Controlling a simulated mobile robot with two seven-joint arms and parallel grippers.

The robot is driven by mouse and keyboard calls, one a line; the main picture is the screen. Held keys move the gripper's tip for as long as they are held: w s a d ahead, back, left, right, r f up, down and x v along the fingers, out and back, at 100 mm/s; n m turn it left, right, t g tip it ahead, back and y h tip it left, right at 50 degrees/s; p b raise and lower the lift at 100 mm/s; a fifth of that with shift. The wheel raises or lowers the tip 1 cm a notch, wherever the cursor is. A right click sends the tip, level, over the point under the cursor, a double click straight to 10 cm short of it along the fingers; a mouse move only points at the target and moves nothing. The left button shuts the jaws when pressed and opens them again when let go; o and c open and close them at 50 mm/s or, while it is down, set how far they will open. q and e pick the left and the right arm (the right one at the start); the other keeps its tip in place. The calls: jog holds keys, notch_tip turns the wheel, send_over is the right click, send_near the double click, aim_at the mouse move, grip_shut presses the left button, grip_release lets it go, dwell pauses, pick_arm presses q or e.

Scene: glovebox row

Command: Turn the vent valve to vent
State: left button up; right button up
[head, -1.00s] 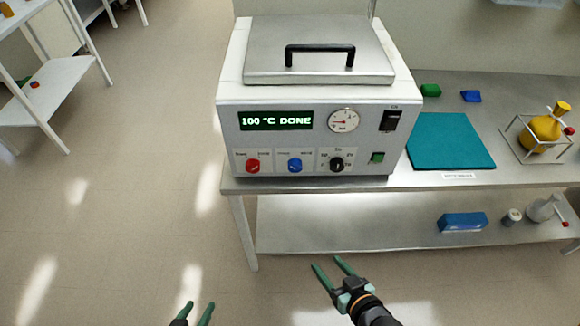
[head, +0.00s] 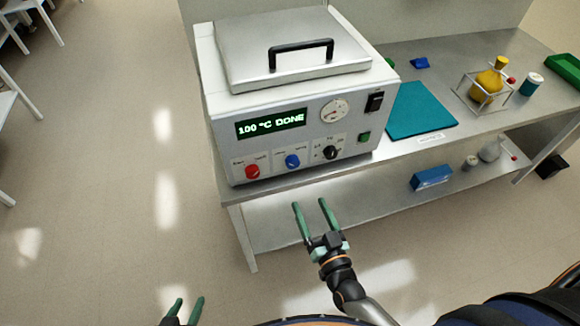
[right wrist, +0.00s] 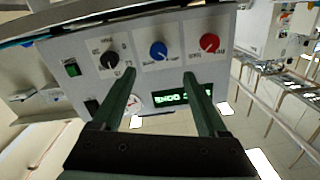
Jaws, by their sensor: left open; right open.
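The white device (head: 225,110) has a row of knobs low on its front. A red knob (head: 252,171) is at the left, a blue knob (head: 292,161) in the middle and a black dial (head: 330,152) at the right. Their small labels are too blurred to tell which is the vent valve. The right wrist view shows the red knob (right wrist: 209,43), blue knob (right wrist: 158,50) and black dial (right wrist: 109,60) upside down. My right gripper (head: 312,204) is open and empty, in front of and below the knobs, apart from them. My left gripper (head: 186,302) is open at the bottom edge.
The display (head: 271,123) reads "100 °C DONE". A lid with a black handle (head: 301,50) covers the top. The steel bench (head: 440,75) holds a teal mat (head: 420,110) and a yellow flask in a rack (head: 487,86).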

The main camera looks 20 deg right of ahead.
aim_at(294, 165)
jog(key=shift+h, duration=0.3)
jog(key=w+b, duration=0.4)
jog(key=w, duration=0.7)
jog(key=shift+w+a, duration=0.1)
jog(key=shift+w, duration=0.1)
jog(key=shift+w+r, duration=0.15)
jog(key=shift+w, duration=0.5)
jog(key=shift+c, duration=0.3)
grip_shut()
